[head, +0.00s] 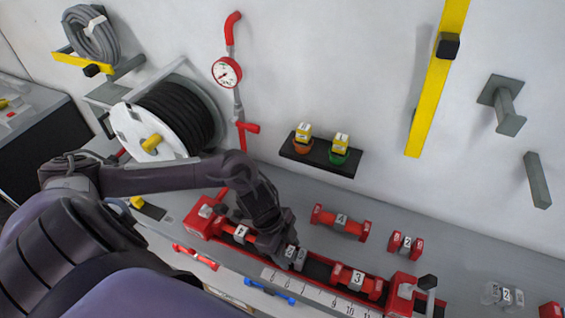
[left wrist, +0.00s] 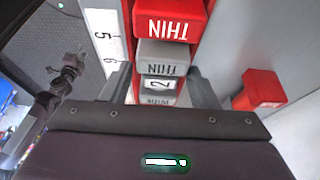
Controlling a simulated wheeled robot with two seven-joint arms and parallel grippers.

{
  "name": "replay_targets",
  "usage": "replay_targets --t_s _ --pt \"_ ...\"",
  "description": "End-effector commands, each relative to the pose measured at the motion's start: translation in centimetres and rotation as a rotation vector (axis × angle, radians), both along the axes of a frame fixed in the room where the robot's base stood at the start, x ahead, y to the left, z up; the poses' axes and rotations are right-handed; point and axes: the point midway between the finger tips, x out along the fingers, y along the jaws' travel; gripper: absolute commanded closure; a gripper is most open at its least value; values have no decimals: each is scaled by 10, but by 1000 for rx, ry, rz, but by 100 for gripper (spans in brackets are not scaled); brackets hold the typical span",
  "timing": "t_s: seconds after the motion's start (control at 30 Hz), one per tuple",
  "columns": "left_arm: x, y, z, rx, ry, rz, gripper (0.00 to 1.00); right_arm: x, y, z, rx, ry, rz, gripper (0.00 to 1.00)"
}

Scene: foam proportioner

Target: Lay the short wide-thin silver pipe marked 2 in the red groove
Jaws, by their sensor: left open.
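A short silver pipe (left wrist: 160,58) marked 2, with THIN at one end and WIDE at the other, lies in line with a red pipe (left wrist: 168,22) in the left wrist view. In the head view the silver pipe (head: 301,259) shows partly behind my left gripper (head: 290,264), in the red groove (head: 318,270). My left gripper is open, its fingers on either side of the silver pipe, also in the left wrist view (left wrist: 160,88). Its WIDE end is partly hidden by the gripper.
Red pipes marked 4 (head: 240,233) and 3 (head: 357,279) lie in the groove on either side. Behind it on the bench lie a red pipe (head: 341,222) and a short red pipe marked 2 (head: 406,243). Another silver pipe (head: 503,295) marked 2 lies at the right.

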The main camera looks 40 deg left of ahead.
Motion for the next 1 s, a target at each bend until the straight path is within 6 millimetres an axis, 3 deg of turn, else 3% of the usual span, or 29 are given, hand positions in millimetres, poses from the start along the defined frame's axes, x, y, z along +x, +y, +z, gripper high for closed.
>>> replay_targets --t_s 0.5,0.73,1.0 --pt "-9 38 89 7 -2 -2 46 0 2 -16 3 0 1 64" --pt "-10 44 107 2 -1 -1 46 0 4 -17 4 -1 0 64" --pt "-11 44 109 0 0 -1 46 1 4 -17 5 -2 0 64"
